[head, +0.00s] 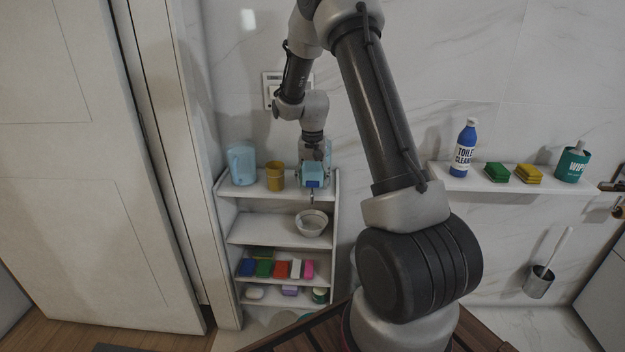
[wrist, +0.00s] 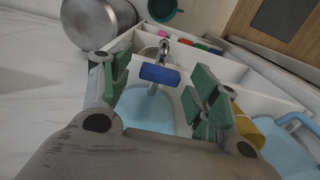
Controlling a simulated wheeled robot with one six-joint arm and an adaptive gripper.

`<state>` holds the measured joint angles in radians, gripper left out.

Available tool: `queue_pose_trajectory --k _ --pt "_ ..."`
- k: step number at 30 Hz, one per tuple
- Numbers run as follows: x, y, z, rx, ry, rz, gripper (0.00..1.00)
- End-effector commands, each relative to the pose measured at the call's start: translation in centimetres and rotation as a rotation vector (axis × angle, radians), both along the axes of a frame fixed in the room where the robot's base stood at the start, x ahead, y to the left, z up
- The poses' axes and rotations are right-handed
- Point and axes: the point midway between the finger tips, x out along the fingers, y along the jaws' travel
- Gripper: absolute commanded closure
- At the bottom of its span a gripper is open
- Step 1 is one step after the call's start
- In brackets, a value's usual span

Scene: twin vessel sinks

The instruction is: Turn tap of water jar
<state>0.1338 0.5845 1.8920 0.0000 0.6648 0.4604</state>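The water jar (wrist: 148,108) is pale blue and see-through, seen between my fingers in the wrist view. Its tap has a blue handle (wrist: 160,75) and a grey metal spout (wrist: 163,50). My gripper (wrist: 157,80) is open, with its green-padded fingers on either side of the handle and a visible gap to each. In the head view, the jar stands at the right end of the top shelf, largely covered by my wrist. The blue tap (head: 313,184) shows at the shelf's front edge, its spout pointing down.
A yellow mug (head: 275,176) and a blue pitcher (head: 242,163) stand left of the jar on the white shelf unit (head: 262,231). A bowl (head: 311,223) sits on the shelf below the tap. Colored sponges (head: 281,269) lie lower. A marble wall (head: 240,60) rises behind.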

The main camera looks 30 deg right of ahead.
Motion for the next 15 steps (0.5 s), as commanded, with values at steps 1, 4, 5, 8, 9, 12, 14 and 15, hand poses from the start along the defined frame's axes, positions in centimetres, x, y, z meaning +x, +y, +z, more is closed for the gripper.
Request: queue_pose_trajectory --k 1,4,5,8,9,12,14,15 --pt "0.0 0.0 0.01 0.0 0.0 0.0 0.47" --pt "0.0 0.0 0.02 0.0 0.0 0.0 0.65" --pt "0.0 0.0 0.02 0.0 0.0 0.0 0.7" --pt "0.0 0.0 0.02 0.0 0.0 0.0 0.85" --pt "-0.01 0.01 0.02 0.0 0.0 0.0 0.85" --pt "-0.01 0.01 0.03 0.0 0.0 0.016 0.85" --pt "0.0 0.0 0.03 0.0 0.0 0.057 0.85" --pt "-0.01 0.01 0.03 0.0 0.0 0.1 0.85"
